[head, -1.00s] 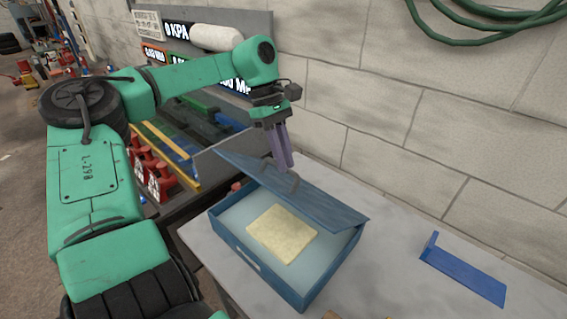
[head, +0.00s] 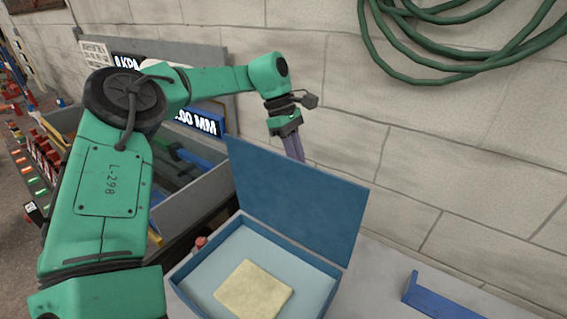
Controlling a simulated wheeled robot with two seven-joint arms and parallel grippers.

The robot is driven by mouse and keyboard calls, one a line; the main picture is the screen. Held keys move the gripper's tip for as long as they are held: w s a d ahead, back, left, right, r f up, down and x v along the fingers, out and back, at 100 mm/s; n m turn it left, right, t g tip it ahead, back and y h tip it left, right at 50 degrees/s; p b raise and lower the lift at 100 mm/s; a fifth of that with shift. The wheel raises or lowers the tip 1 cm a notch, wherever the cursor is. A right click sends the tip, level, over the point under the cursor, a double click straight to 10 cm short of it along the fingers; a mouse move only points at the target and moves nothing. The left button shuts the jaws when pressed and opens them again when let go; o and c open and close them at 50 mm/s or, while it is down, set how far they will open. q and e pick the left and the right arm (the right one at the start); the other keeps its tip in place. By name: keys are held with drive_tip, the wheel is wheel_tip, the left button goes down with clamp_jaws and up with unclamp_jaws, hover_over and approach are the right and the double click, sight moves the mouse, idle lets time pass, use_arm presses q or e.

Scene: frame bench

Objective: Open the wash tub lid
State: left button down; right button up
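The blue wash tub (head: 331,287) stands on the grey bench with a pale yellow sponge or cloth (head: 253,289) lying inside it. Its lid (head: 297,200) is raised steeply, close to upright, along the tub's back edge. My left gripper (head: 297,158) is behind the lid's top edge, pointing down. The lid hides its fingertips, so I cannot tell whether they touch the lid or how far apart they are. My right gripper is out of view.
A blue angled bracket (head: 440,301) lies on the bench to the right. A block wall with a green hose (head: 400,50) rises close behind. A grey bin (head: 190,205) with coloured parts stands left of the tub. A small red item (head: 201,243) is beside the tub's left corner.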

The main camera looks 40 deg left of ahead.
use_arm(q)
drive_tip(key=shift+w+a+f, duration=0.15)
drive_tip(key=shift+f, duration=0.25)
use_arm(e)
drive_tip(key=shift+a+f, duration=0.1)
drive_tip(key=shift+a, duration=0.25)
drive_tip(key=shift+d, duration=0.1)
use_arm(q)
drive_tip(key=c, duration=1.1)
unclamp_jaws()
drive_tip(key=shift+o, duration=1.3)
drive_tip(key=shift+w, duration=0.1)
drive_tip(key=p+v, duration=0.1)
drive_tip(key=v, duration=1.1)
drive_tip(key=shift+w, duration=0.2)
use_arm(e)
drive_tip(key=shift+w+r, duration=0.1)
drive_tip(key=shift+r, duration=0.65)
use_arm(q)
drive_tip(key=shift+a, duration=0.1)
